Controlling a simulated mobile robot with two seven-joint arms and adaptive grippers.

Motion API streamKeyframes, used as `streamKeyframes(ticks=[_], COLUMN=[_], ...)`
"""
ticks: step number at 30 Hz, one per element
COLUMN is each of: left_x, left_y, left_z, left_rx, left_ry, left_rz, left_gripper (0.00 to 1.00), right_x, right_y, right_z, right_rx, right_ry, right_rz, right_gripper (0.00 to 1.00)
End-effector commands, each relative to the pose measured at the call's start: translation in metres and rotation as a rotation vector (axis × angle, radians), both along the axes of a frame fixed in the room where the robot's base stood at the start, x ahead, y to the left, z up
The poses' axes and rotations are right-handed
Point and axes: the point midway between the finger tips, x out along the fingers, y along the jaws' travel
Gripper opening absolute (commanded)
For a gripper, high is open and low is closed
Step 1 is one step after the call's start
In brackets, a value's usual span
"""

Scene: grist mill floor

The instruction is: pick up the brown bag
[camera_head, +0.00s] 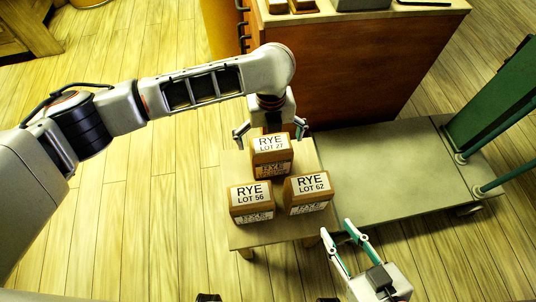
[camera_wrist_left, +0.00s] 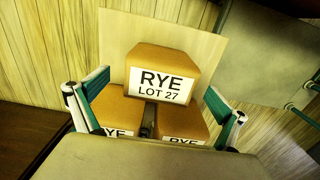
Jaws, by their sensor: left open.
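Three brown block-shaped bags sit on a small wooden stand (camera_head: 245,237). The bag labelled RYE LOT 27 (camera_head: 271,162) is at the back, with RYE LOT 56 (camera_head: 251,202) front left and RYE LOT 62 (camera_head: 309,193) front right. My left gripper (camera_head: 270,133) is open above the back of LOT 27, one finger toward each side. In the left wrist view LOT 27 (camera_wrist_left: 160,75) is between the finger lines and overlaps the other two bags; contact cannot be told. My right gripper (camera_head: 338,228) is open and empty near the stand's front right corner.
A reddish-brown cabinet (camera_head: 345,75) stands right behind the stand. A flat cart (camera_head: 395,170) with green uprights (camera_head: 495,110) is to the right. The plank floor (camera_head: 150,220) left of the stand is clear.

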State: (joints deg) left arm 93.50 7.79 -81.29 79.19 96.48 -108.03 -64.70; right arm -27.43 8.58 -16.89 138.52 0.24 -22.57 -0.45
Motion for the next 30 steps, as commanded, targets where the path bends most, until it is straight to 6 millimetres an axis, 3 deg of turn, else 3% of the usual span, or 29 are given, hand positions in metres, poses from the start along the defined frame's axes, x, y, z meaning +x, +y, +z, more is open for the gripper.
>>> streamKeyframes(ticks=[1, 5, 11, 15, 23, 30], left_x=[-0.003, -0.003, -0.010, -0.010, -0.005, -0.005], left_y=[0.000, 0.000, -0.002, -0.002, -0.003, -0.002], left_z=[-0.014, -0.020, -0.050, -0.067, -0.062, -0.062], left_rx=[0.001, 0.001, 0.000, 0.000, -0.001, 0.000], left_ry=[0.011, 0.007, 0.017, 0.014, -0.001, 0.000], left_rz=[0.000, 0.000, -0.001, 0.000, 0.001, 0.001], left_gripper=[1.00, 1.00, 1.00, 1.00, 1.00, 0.40], right_x=[-0.001, 0.007, 0.005, 0.012, 0.012, 0.010], right_y=[0.003, 0.008, 0.014, 0.029, 0.034, 0.033], right_z=[-0.003, 0.009, 0.005, 0.020, 0.022, 0.020], right_rx=[0.011, 0.040, 0.082, 0.187, 0.216, 0.209], right_ry=[0.006, -0.019, -0.007, -0.030, -0.029, -0.026], right_rz=[-0.002, -0.010, -0.024, -0.046, -0.058, -0.054], right_gripper=[0.32, 0.32, 0.32, 0.32, 0.32, 0.32])
